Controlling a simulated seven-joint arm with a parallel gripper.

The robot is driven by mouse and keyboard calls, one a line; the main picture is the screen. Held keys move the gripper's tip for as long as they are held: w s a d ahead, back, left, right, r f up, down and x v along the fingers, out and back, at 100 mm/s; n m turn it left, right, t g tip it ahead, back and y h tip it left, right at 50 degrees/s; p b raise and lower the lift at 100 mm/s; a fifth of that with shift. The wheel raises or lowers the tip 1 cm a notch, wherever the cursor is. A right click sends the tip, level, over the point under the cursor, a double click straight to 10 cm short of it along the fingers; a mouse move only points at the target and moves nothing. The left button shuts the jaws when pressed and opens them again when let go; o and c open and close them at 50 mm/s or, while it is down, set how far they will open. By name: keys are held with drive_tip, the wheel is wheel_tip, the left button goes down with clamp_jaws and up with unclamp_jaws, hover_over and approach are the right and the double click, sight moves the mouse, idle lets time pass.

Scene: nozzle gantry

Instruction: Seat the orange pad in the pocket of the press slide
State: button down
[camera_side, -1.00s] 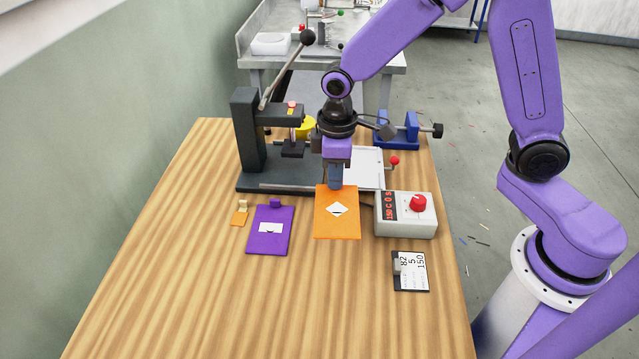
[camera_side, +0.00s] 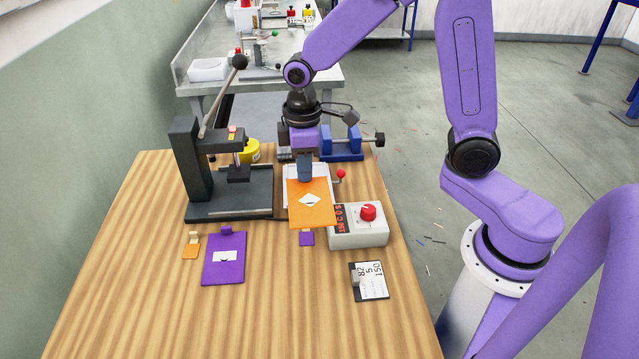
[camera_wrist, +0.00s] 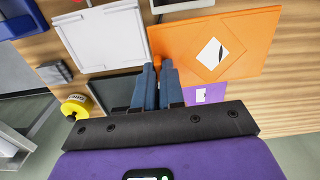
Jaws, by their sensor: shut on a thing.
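The orange pad (camera_side: 325,214) is a flat plate with a white diamond-shaped mark. My gripper (camera_side: 304,180) is shut on its far edge in the side view and appears to hold it above the table. The wrist view shows the orange pad (camera_wrist: 180,38) beside the fingertips (camera_wrist: 158,66). The white plate of the press slide (camera_side: 291,172), with a red knob (camera_side: 341,174), lies behind and partly under the pad in the side view. It also shows beside the pad in the wrist view (camera_wrist: 105,40).
The dark press (camera_side: 187,160) with its lever stands left of my gripper. A control box (camera_side: 345,238) with a red dial is close right of the pad. A purple pad (camera_side: 222,270), a small purple tag (camera_side: 306,238) and a card (camera_side: 373,283) lie in front.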

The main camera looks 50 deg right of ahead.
drive_tip(key=w+d+f, duration=0.3)
drive_tip(key=w+d, duration=0.8)
drive_tip(key=d, duration=0.1)
drive_tip(key=shift+w+f, duration=0.1)
drive_tip(key=shift+f, duration=2.55)
drive_tip(key=shift+f, duration=0.75)
drive_tip(key=c, duration=1.2)
unclamp_jaws()
drive_tip(key=shift+o, duration=0.2)
drive_tip(key=shift+r, duration=0.1)
wheel_tip(320, 180, up, 7)
